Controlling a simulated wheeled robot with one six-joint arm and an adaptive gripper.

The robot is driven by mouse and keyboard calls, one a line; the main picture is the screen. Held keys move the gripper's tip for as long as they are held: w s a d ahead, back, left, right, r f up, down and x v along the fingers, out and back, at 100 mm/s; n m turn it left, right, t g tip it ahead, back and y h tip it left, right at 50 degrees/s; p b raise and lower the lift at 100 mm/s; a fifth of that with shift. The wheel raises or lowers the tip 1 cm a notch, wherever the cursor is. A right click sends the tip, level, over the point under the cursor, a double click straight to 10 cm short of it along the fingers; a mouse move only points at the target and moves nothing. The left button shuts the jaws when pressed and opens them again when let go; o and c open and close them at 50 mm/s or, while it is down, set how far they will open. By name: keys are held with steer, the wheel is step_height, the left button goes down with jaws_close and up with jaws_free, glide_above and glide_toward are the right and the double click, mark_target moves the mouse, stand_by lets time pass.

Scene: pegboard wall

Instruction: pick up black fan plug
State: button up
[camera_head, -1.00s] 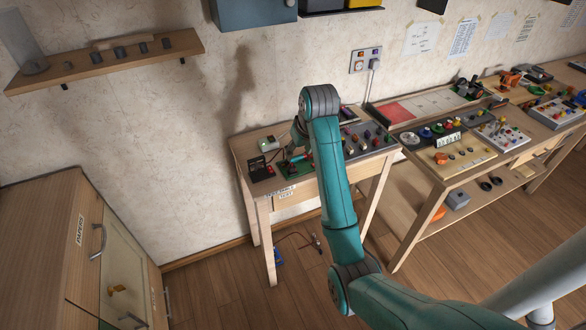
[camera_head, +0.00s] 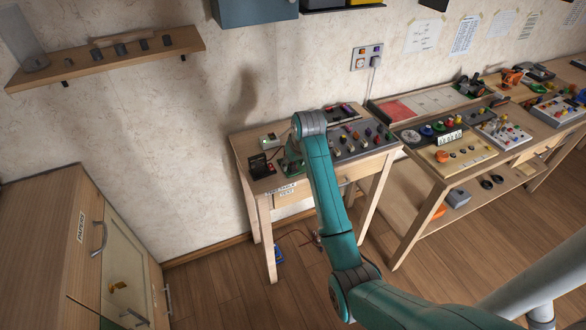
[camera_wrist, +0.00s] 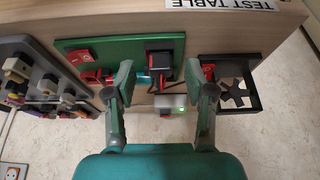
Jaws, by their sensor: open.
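A black plug-like block (camera_wrist: 160,60) shows in the wrist view on the green board (camera_wrist: 118,50), between my fingertips. I take it for the black fan plug, though its shape is partly unclear. My gripper (camera_wrist: 159,78) is open, with one finger on each side of the block; I cannot tell whether they touch it. The small fan in a black frame (camera_wrist: 232,95) is right of the fingers, with a red part at its edge. In the head view the fan (camera_head: 260,166) stands at the left end of the test table (camera_head: 240,148); my arm hides the plug.
A red switch (camera_wrist: 84,56) sits on the green board's left end. A small box with a green light (camera_wrist: 170,104) lies beyond the fingers. A grey panel of colored knobs (camera_wrist: 45,85) is left. The wall is close behind.

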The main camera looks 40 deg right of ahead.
steer(key=shift+f, duration=0.1)
steer(key=c, duration=0.9)
